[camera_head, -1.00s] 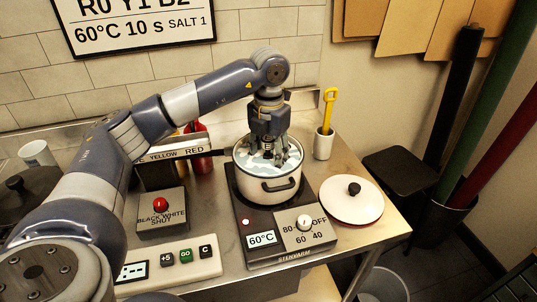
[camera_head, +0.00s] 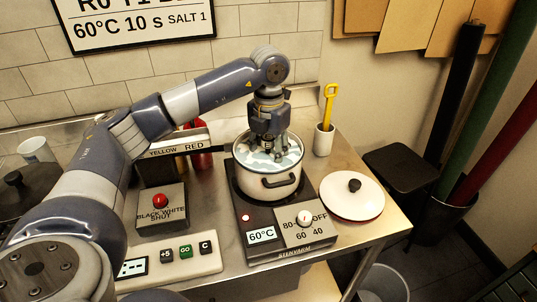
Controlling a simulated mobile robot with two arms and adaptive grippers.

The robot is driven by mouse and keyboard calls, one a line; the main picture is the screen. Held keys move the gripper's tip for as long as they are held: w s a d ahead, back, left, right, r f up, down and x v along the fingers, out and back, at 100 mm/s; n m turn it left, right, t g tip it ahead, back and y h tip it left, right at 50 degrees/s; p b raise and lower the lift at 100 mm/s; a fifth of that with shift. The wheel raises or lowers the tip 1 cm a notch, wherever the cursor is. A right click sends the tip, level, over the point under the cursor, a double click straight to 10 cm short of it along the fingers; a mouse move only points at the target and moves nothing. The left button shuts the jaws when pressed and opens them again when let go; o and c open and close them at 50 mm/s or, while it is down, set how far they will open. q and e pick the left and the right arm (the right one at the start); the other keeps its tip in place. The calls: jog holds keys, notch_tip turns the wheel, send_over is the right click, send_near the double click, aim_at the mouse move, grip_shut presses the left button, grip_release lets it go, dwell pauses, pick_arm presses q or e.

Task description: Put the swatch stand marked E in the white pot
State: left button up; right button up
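The white pot (camera_head: 268,184) stands on the hot plate with its lid off. It holds pale, foamy-looking liquid (camera_head: 290,153). My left gripper (camera_head: 272,152) points straight down into the pot's mouth, its fingertips at about the level of the liquid. The view is too small to tell whether the fingers are shut or hold anything. I cannot make out a swatch stand marked E; if it is in the pot, the gripper and liquid hide it. My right gripper is not in view.
The hot plate (camera_head: 283,248) reads 60°C with a red light lit. The white lid (camera_head: 351,203) lies right of it. A white cup (camera_head: 324,141) with a yellow-handled tool stands behind. A labelled dispenser (camera_head: 160,213) and timer (camera_head: 186,262) stand left.

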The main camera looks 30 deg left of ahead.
aim_at(268, 136)
pick_arm(q)
jog(key=o, duration=1.3)
jog(key=shift+o, duration=0.3)
jog(key=o, duration=0.3)
jog(key=shift+o, duration=0.2)
jog(key=shift+r+p, duration=0.9)
jog(key=shift+r, duration=0.25)
jog(key=shift+r+p, duration=1.7)
jog(key=shift+r, duration=0.7)
